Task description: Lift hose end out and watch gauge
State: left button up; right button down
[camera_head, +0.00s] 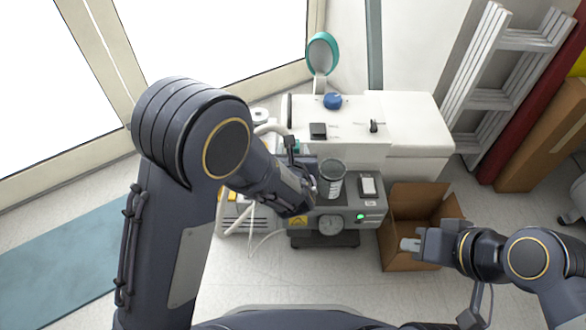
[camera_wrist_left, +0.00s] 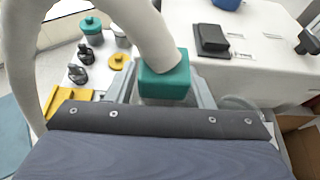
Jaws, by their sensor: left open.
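A white hose (camera_wrist_left: 147,35) with a teal end collar (camera_wrist_left: 164,82) shows in the left wrist view, between the two grey fingers of my left gripper (camera_wrist_left: 165,92). The fingers are open, one on each side of the collar. In the head view my left gripper (camera_head: 306,190) is over the grey compressor unit (camera_head: 372,206), and its arm hides part of the hose (camera_head: 268,128). The round gauge (camera_head: 330,225) is on the unit's front; its reading is too small to tell. My right gripper (camera_head: 410,244) is by the cardboard box, its finger gap unclear.
A clear jar (camera_head: 331,182) stands on the unit beside my left gripper. A green light (camera_head: 361,217) glows on the front. A white cabinet (camera_head: 415,120) stands behind. An open cardboard box (camera_head: 405,203) is to the right. A ladder (camera_head: 500,75) leans at the back right.

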pick_arm(q)
jog(key=shift+c, duration=0.5)
grip_shut()
jog(key=shift+r, duration=0.1)
notch_tip(320, 180, up, 10)
jog(key=p, duration=0.4)
dwell(2.0)
